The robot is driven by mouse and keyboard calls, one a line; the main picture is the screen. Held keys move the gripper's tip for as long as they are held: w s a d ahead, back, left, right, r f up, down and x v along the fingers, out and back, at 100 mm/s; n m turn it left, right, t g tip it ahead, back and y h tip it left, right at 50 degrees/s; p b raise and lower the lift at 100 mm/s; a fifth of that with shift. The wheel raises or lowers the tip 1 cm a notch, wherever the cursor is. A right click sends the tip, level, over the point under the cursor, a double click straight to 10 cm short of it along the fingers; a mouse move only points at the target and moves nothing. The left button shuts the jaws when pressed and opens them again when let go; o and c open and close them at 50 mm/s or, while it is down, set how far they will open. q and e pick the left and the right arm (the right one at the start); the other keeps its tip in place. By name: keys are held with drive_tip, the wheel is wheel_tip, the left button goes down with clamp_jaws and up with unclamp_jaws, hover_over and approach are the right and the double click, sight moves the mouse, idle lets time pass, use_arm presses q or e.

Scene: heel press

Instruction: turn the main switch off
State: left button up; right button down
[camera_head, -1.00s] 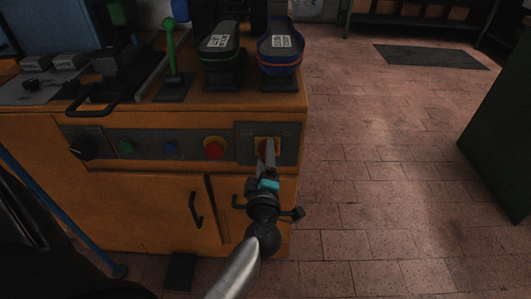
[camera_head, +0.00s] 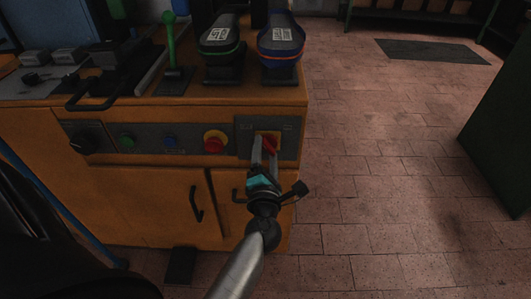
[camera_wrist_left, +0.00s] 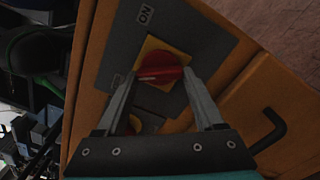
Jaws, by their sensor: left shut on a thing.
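The main switch (camera_head: 271,144) is a red rotary knob on a yellow square plate, on a dark panel at the cabinet's front right. In the left wrist view the red knob (camera_wrist_left: 158,64) sits between my fingertips, its grip bar slanting in the picture. An "ON" label (camera_wrist_left: 147,14) shows on the plate beside it. My left gripper (camera_head: 264,146) is shut on the knob, one finger on each side. It also shows in the left wrist view (camera_wrist_left: 160,77). The fingers hide part of the knob. My right gripper is not in view.
A red button on a yellow ring (camera_head: 214,142), a blue button (camera_head: 170,142), a green button (camera_head: 127,141) and a black knob (camera_head: 84,144) line the panel. Two shoes stand on top beside a green lever (camera_head: 172,50). The floor (camera_head: 390,180) at right is clear.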

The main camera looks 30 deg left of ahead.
use_arm(q)
drive_tip(key=shift+n, duration=1.1)
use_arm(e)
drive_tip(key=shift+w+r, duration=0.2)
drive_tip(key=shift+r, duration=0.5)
